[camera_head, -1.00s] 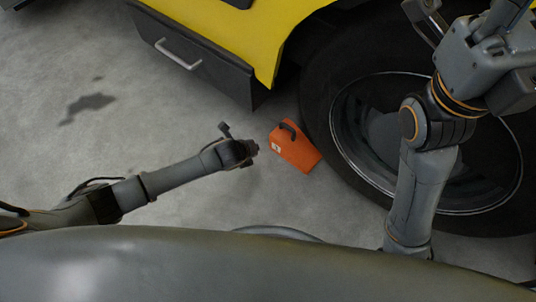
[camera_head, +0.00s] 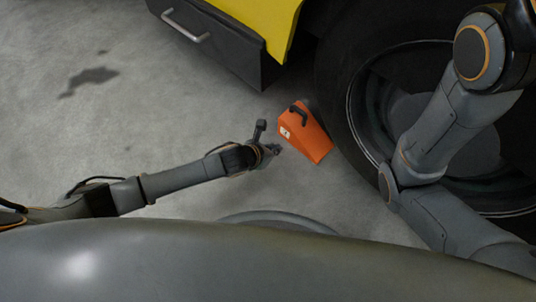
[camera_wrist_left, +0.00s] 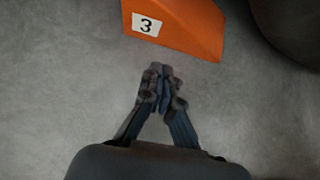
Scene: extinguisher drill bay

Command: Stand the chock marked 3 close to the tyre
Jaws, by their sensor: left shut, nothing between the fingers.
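The orange chock (camera_head: 313,141) stands on the floor beside the large black tyre (camera_head: 330,75), with a dark handle on top. In the left wrist view the chock (camera_wrist_left: 190,25) carries a white label reading 3, and a dark round edge of the tyre (camera_wrist_left: 290,25) shows at the top right. My left gripper (camera_head: 274,149) is just left of the chock, low near the floor. In the left wrist view my left gripper (camera_wrist_left: 160,75) has its fingers together, empty, a little short of the chock. My right arm crosses in front of the wheel; its gripper is out of the picture.
A yellow vehicle body (camera_head: 262,22) with a dark box and silver handle (camera_head: 185,25) overhangs the floor at the top. The grey floor (camera_head: 150,130) left of the chock is clear apart from a dark stain (camera_head: 92,77).

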